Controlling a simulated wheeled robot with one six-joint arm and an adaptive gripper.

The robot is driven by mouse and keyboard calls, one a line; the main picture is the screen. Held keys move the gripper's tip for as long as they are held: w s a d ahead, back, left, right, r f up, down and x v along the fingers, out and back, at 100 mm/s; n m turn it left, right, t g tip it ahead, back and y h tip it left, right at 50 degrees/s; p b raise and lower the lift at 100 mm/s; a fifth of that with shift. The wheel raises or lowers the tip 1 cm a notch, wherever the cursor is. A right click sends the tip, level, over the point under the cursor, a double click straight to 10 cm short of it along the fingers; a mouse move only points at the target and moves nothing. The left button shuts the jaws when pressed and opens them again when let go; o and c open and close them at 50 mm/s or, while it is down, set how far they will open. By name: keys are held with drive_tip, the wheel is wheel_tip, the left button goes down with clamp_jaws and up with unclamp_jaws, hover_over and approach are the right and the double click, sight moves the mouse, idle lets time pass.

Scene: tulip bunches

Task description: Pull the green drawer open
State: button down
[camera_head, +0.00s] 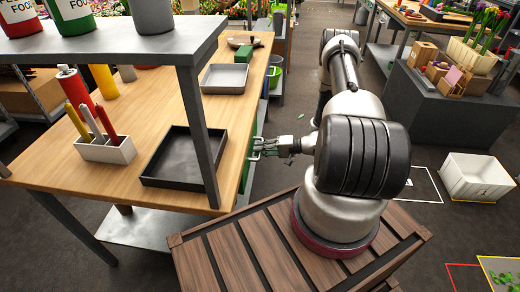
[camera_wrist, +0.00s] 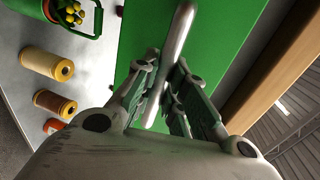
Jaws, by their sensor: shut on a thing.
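The green drawer front (camera_wrist: 215,38) fills the middle of the wrist view, with a pale bar handle (camera_wrist: 178,40) across it. My gripper (camera_wrist: 168,85) has its two fingers on either side of the handle, shut on it. In the head view my gripper (camera_head: 256,148) reaches left to the side of the wooden workbench. There only a narrow strip of the green drawer (camera_head: 249,158) shows below the bench edge. The drawer looks closed or nearly so; how far it stands out is hard to tell.
On the wooden bench (camera_head: 150,105) stand a dark tray (camera_head: 185,182), a grey tray (camera_head: 224,79) and a white holder (camera_head: 106,150) with tools. A shelf post (camera_head: 198,135) rises near the bench edge. A white crate (camera_head: 474,178) sits on the floor at right. Spools (camera_wrist: 60,67) show beside the drawer.

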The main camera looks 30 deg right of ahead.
drive_tip(key=f+v, duration=0.2)
drive_tip(key=v, duration=1)
drive_tip(key=d+f+v, duration=0.1)
drive_tip(key=f+v, duration=0.2)
drive_tip(key=v, duration=1)
drive_tip(key=shift+s, duration=0.3)
drive_tip(key=c, duration=1.5)
unclamp_jaws()
drive_tip(key=shift+o, duration=0.2)
drive_tip(key=shift+a, duration=0.1)
drive_tip(key=v, duration=1.2)
